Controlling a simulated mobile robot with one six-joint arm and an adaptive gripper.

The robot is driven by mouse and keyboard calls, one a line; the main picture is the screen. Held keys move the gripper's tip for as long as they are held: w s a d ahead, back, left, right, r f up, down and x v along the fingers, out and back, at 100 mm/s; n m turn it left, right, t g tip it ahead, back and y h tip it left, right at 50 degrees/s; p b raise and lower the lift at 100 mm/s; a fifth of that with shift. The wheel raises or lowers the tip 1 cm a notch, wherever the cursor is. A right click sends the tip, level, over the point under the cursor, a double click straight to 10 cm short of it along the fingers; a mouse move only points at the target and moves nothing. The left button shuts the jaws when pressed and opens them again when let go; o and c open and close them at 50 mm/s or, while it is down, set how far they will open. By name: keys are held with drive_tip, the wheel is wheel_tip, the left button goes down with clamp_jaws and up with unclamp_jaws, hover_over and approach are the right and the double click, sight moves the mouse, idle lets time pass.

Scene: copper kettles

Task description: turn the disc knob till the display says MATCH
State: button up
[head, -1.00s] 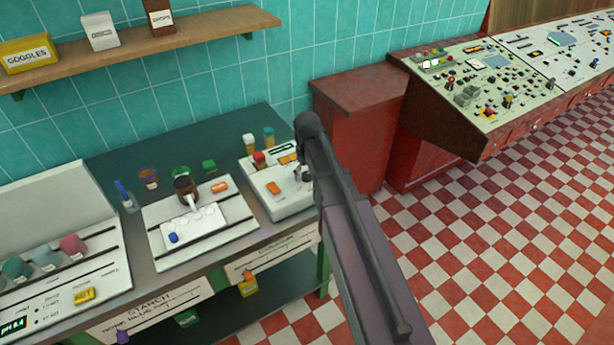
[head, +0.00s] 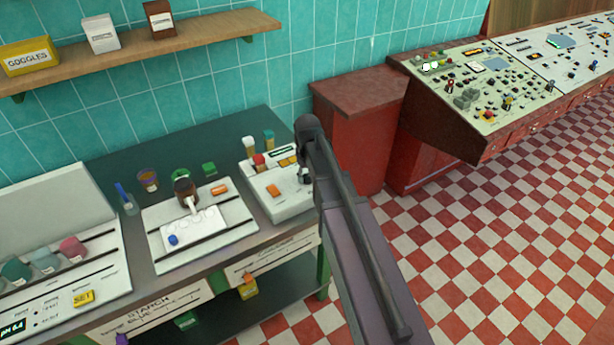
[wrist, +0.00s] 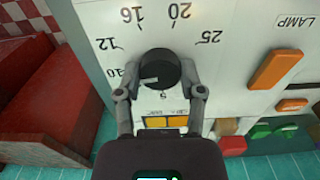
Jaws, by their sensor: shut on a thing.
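The black disc knob (wrist: 160,66) shows in the wrist view on a white panel (wrist: 215,70) with a printed scale around it, 10, 12, 16, 20 and 25, upside down in this view. My gripper (wrist: 160,78) has one finger on each side of the knob and is shut on it. In the head view the white instrument (head: 285,208) stands at the right end of the bench, and my arm hides part of its right side. A small dark display (head: 283,153) with a pale greenish face is on its back part; its text is too small to read.
An orange bar (wrist: 276,69) marked LAMP lies beside the dial, with smaller orange and green pieces near it. A red cabinet (head: 350,135) is behind my arm.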

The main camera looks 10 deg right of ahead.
drive_tip(key=m, duration=0.3)
drive_tip(key=shift+m, duration=0.4)
drive_tip(key=shift+s+m, duration=0.1)
drive_tip(key=shift+m, duration=1.7)
drive_tip(key=o, duration=1.2)
drive_tip(key=shift+c, duration=0.2)
drive_tip(key=shift+n, duration=0.3)
